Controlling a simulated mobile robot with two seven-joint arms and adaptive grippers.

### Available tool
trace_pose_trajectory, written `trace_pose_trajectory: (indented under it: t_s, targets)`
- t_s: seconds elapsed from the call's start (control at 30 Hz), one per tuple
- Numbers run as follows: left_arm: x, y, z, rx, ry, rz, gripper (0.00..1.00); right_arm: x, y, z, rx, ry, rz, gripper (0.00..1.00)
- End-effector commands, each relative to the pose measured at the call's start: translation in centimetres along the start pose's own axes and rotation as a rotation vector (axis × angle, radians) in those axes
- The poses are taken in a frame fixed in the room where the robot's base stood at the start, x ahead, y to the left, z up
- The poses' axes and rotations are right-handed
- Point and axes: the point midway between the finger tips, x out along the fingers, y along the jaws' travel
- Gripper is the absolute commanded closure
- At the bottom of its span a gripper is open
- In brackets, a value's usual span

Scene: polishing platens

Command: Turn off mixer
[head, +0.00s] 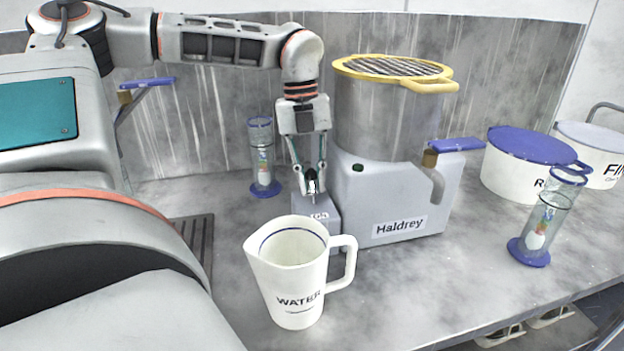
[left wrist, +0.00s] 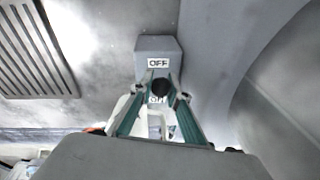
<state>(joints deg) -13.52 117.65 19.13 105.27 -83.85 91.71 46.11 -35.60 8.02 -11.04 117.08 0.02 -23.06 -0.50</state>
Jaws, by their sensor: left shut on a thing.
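The mixer (head: 375,190) is a grey machine labelled "Haldrey", with a steel bowl (head: 378,120) under a yellow-rimmed grille. A small grey switch box (head: 322,213) stands at its left side. In the left wrist view the box (left wrist: 158,45) bears an "OFF" label near a black switch knob (left wrist: 160,87), with a second label, partly hidden, on the knob's other side. My left gripper (head: 312,182) reaches down from above onto the box. Its fingertips (left wrist: 161,90) are shut on the black knob, one on each side. My right gripper is not in view.
A white "WATER" jug (head: 297,275) stands close in front of the switch box. A blue-based timer (head: 262,160) is behind left, another (head: 540,220) at right. A blue-lidded tub (head: 520,165) is right of the mixer. A blue-handled tap (head: 440,160) sticks out from the mixer.

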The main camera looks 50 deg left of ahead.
Motion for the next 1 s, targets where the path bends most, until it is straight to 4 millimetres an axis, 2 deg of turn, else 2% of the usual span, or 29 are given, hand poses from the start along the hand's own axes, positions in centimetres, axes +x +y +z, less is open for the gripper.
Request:
trace_pose_trajectory:
  t_s: [0.07, 0.1, 0.13, 0.57, 0.67, 1.0]
  targets:
    - [-0.2, -0.1, 0.1, -0.001, -0.003, -0.002, 1.0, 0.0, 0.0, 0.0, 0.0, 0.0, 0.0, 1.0]
    - [-0.2, -0.1, 0.1, -0.001, -0.003, -0.002, 0.74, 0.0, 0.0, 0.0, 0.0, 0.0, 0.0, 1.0]
    - [-0.2, -0.1, 0.1, -0.001, -0.003, -0.002, 0.67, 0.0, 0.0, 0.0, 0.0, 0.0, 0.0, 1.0]
    - [-0.6, 0.0, 0.1, -0.002, -0.003, -0.001, 0.67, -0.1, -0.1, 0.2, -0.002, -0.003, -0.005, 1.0]
    - [-1.9, -0.1, 0.1, -0.001, -0.006, -0.001, 0.67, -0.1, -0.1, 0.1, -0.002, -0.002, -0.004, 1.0]
    - [-8.6, -0.1, 0.1, -0.004, -0.006, -0.001, 0.67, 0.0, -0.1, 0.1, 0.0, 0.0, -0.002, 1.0]
